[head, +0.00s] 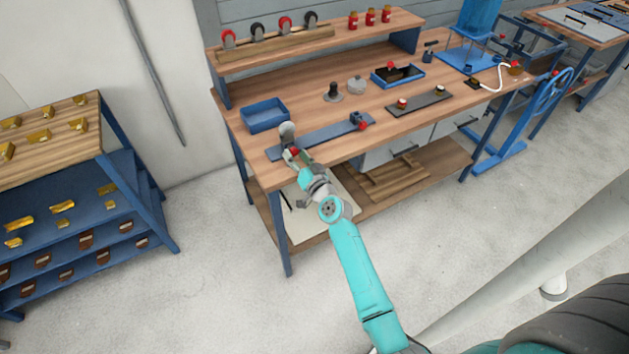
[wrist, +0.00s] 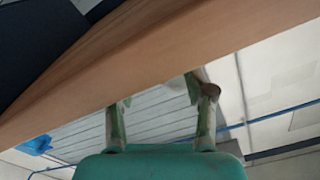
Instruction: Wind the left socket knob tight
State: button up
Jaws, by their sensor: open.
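A long blue-grey plate (head: 322,137) lies along the front left of the bench. At its left end stands a grey rounded part (head: 287,131) with a small red knob (head: 294,151) low at its front, partly hidden by my gripper (head: 299,160). At the plate's right end is a blue socket (head: 361,122) with a red part. My gripper is at the bench's front edge, close to the left red knob; I cannot tell whether they touch. In the wrist view my gripper (wrist: 158,95) has its two fingers apart, with the bench edge (wrist: 150,65) crossing beyond them.
A blue tray (head: 264,116) sits behind the plate's left end. A dark strip with two knobs (head: 422,103) and a blue-rimmed tray (head: 398,75) lie to the right. A raised shelf (head: 330,40) runs along the back. A rack of yellow parts (head: 50,140) stands at left.

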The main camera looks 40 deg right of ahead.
jog(key=n, duration=0.3)
jog(key=v, duration=1)
jog(key=shift+s, duration=0.4)
jog(key=shift+a+r, duration=0.1)
jog(key=shift+n, duration=0.5)
jog(key=shift+x, duration=5.55)
jog(key=shift+r, duration=0.1)
grip_shut()
